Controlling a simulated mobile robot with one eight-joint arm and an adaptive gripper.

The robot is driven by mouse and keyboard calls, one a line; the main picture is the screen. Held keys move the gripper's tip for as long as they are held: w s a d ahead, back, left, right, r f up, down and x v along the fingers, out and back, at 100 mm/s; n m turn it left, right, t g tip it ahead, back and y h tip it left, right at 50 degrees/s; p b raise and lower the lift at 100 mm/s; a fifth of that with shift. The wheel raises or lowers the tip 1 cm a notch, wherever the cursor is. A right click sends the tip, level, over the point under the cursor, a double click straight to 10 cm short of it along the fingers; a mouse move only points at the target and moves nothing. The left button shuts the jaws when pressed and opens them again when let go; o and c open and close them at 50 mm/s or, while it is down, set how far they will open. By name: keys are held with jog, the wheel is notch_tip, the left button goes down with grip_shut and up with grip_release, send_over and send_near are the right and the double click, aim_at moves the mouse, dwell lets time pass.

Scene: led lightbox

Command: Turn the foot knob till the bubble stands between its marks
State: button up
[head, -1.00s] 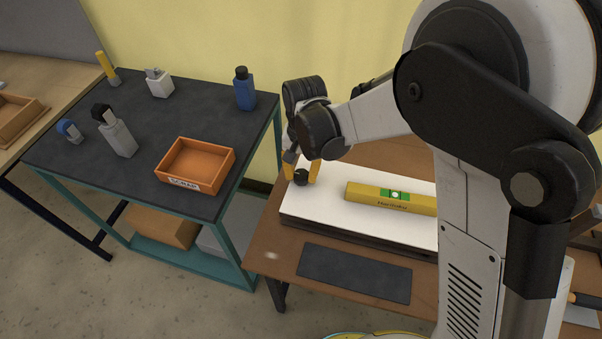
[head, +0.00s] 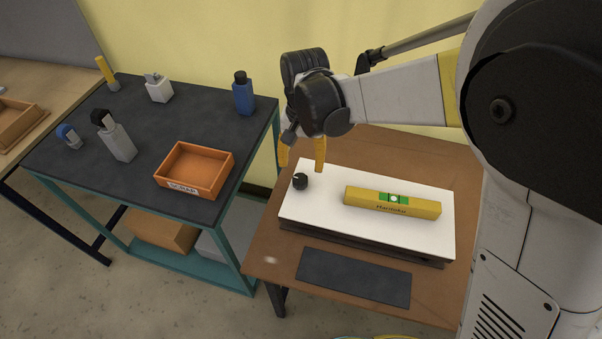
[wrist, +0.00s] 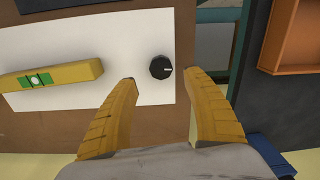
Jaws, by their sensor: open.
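The black foot knob (head: 300,181) stands at the left end of the white lightbox panel (head: 325,215). In the wrist view the knob (wrist: 161,67) shows a short white line pointing right. The yellow spirit level (head: 392,204) lies on the panel to the right of the knob. Its green vial (wrist: 36,79) holds a pale round bubble near the middle, but the marks are too small to judge exactly. My gripper (head: 301,167) is open and empty above the knob, its yellow fingers apart from it. In the wrist view the fingertips (wrist: 161,75) lie either side of the knob.
A dark mat (head: 354,277) lies on the brown table (head: 265,255) in front of the lightbox. The dark bench at left carries an orange tray (head: 196,190), a blue bottle (head: 243,95) and several small items. A gap separates bench and table.

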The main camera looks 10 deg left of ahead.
aim_at(303, 178)
notch_tip(303, 178, up, 5)
jog(key=shift+d+r, duration=0.1)
jog(key=shift+r, duration=0.1)
jog(key=shift+w, duration=0.1)
jog(key=s+d+r+t, duration=0.2)
jog(key=d+r, duration=0.2)
jog(key=d, duration=0.4)
jog(key=s+d+r+t, duration=0.15)
jog(key=d+r, duration=0.25)
jog(key=d, duration=0.4)
jog(key=s+d+t, duration=0.4)
jog(key=s+d, duration=0.4)
jog(key=d, duration=0.5)
jog(key=shift+s+f+m, duration=0.3)
jog(key=shift+f, duration=0.15)
